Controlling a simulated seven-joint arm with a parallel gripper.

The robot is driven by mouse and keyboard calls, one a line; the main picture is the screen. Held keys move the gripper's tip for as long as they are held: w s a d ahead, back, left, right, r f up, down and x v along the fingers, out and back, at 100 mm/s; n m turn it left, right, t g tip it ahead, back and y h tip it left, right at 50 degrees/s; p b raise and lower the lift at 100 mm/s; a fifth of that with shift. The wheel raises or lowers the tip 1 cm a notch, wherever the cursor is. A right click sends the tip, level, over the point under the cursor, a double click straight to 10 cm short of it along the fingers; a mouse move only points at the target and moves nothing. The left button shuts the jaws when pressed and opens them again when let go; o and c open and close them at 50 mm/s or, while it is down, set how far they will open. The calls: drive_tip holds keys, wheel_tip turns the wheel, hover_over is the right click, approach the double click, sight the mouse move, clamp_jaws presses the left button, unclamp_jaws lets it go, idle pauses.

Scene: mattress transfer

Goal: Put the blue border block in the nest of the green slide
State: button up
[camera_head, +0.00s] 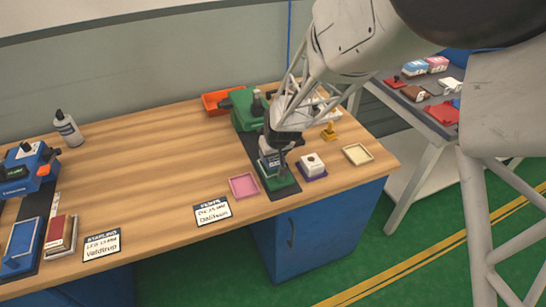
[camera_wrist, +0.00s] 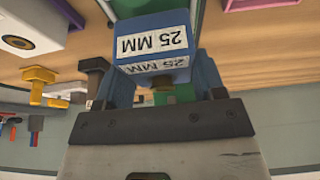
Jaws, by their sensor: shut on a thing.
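My gripper (camera_head: 274,148) is shut on the blue border block (camera_wrist: 155,40), which has white "25 MM" labels. In the wrist view the block sits between my two fingers (camera_wrist: 160,78). In the head view the block (camera_head: 270,158) is low over the green slide (camera_head: 279,181), at the front end of the dark rail of the green machine (camera_head: 246,112). The block and gripper cover most of the slide, so its nest is hidden. I cannot tell whether the block touches the slide.
A pink tray (camera_head: 243,186) is left of the slide. A white block on a purple base (camera_head: 312,165), a cream tray (camera_head: 358,154) and a yellow piece (camera_head: 328,132) are right. An orange bin (camera_head: 221,102) is behind. The wooden bench (camera_head: 150,145) is clear at middle left.

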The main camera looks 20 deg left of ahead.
drive_tip(key=shift+f, duration=0.9)
drive_tip(key=shift+f, duration=0.1)
drive_tip(key=o, duration=1)
drive_tip(key=shift+o, duration=0.2)
drive_tip(key=v, duration=1.2)
